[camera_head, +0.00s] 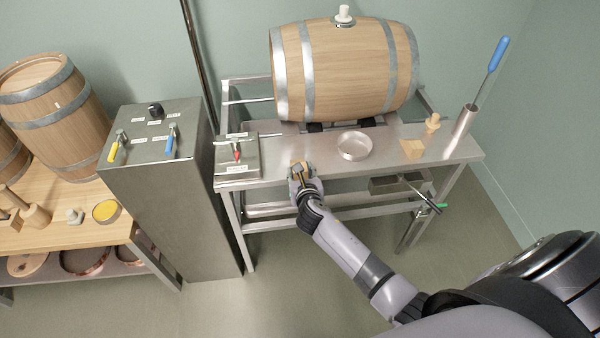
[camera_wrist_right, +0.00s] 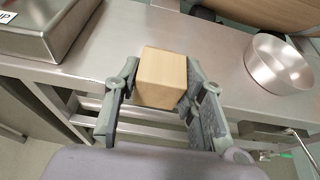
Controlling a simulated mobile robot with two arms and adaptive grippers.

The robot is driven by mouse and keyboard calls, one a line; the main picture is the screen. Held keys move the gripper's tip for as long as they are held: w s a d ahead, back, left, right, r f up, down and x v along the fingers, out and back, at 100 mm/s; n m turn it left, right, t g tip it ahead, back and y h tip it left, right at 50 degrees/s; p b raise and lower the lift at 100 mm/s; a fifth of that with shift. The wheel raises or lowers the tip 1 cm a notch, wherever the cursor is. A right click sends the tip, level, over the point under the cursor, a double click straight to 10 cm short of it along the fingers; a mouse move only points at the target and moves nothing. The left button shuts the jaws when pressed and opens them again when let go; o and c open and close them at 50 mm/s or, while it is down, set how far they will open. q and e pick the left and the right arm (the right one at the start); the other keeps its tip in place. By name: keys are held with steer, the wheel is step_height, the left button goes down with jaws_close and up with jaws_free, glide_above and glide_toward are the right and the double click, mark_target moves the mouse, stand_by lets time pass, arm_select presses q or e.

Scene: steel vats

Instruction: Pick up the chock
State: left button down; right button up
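The chock looks like a pale wooden block (camera_wrist_right: 162,78). In the right wrist view it sits between the two fingers of my right gripper (camera_wrist_right: 160,88), with a fingertip against each side. In the head view the right gripper (camera_head: 302,172) is at the front edge of the steel bench, with the block (camera_head: 307,166) partly hidden by the fingers. I cannot tell whether the block still touches the bench top. Another small wooden piece (camera_head: 412,148), wedge-like, lies farther right on the bench. My left gripper is not in view.
The steel bench (camera_head: 330,160) carries a round metal dish (camera_head: 355,146), a valve box (camera_head: 238,160), a wooden bung (camera_head: 432,122) and a metal cylinder (camera_head: 463,120) holding a blue-handled tool. A barrel (camera_head: 345,68) lies behind. A control cabinet (camera_head: 165,190) stands left.

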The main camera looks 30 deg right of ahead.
steer(key=o, duration=0.5)
steer(key=shift+c, duration=0.2)
steer(key=v, duration=1.2)
steer(key=shift+f, duration=0.1)
